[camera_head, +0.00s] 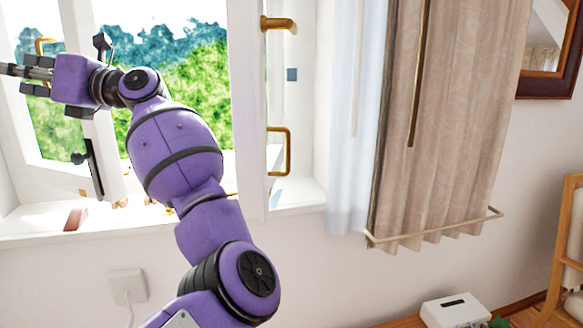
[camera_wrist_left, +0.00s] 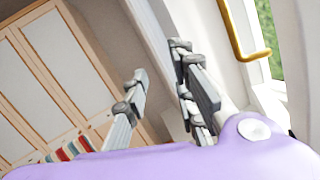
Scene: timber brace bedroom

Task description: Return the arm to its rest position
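My left arm (camera_head: 175,150) is purple with dark joint rings. It rises from the lower middle of the head view and bends left in front of the window. My left gripper (camera_head: 25,80) is at the far left of that view, before the window frame. In the left wrist view, the two grey fingers of the left gripper (camera_wrist_left: 160,75) stand apart with nothing between them. I see no object held. My right arm and gripper are not in view.
The white window (camera_head: 247,130) has brass handles (camera_head: 279,153), and the arm overlaps it. A beige curtain (camera_head: 440,120) hangs to the right. A white box (camera_head: 455,310) is at the lower right. The wrist view shows panelled doors (camera_wrist_left: 60,50) and several coloured books (camera_wrist_left: 70,150).

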